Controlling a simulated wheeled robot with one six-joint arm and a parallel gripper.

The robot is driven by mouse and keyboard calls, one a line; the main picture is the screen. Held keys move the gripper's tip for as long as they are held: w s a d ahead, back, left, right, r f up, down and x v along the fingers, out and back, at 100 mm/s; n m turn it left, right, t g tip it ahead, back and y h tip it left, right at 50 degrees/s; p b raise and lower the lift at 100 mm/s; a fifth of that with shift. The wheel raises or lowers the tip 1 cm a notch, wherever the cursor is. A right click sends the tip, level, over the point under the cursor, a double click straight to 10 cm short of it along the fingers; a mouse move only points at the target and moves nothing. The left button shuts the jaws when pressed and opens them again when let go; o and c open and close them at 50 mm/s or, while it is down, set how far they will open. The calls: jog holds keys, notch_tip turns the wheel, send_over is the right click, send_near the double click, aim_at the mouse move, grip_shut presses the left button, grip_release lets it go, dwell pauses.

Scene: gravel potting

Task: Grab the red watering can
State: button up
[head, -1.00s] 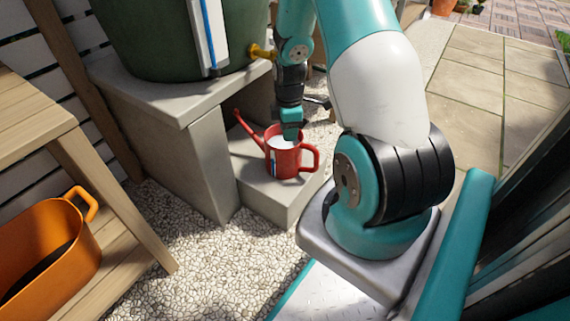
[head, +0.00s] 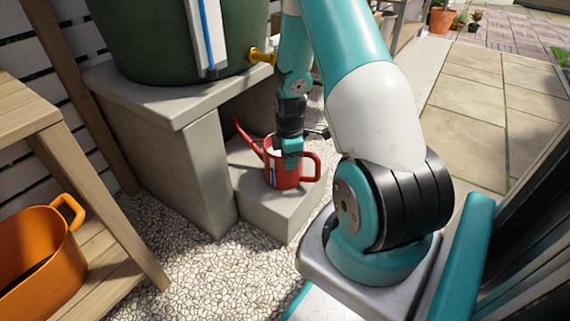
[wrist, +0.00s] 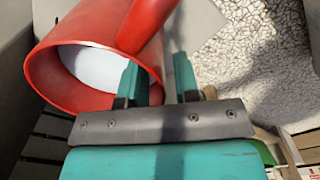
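The red watering can (head: 283,174) stands upright on a low concrete step, its spout pointing up and left and its handle on the right. In the wrist view the can (wrist: 75,85) fills the upper left, with a pale surface inside. My gripper (wrist: 160,75) is open at its rim. One finger is over the can's opening and the other is outside the wall, with a gap between them. In the head view my gripper (head: 291,157) comes down from above and hides part of the rim. Contact with the wall cannot be told.
A green barrel (head: 165,40) with a yellow tap (head: 262,56) stands on a concrete stand (head: 170,105) behind the can. A wooden shelf (head: 95,200) with an orange container (head: 45,255) is at the left. Gravel (head: 195,265) lies in front, and paving at the right.

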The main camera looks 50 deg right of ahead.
grip_shut()
dwell(1.1)
jog(key=shift+w+r, duration=0.1)
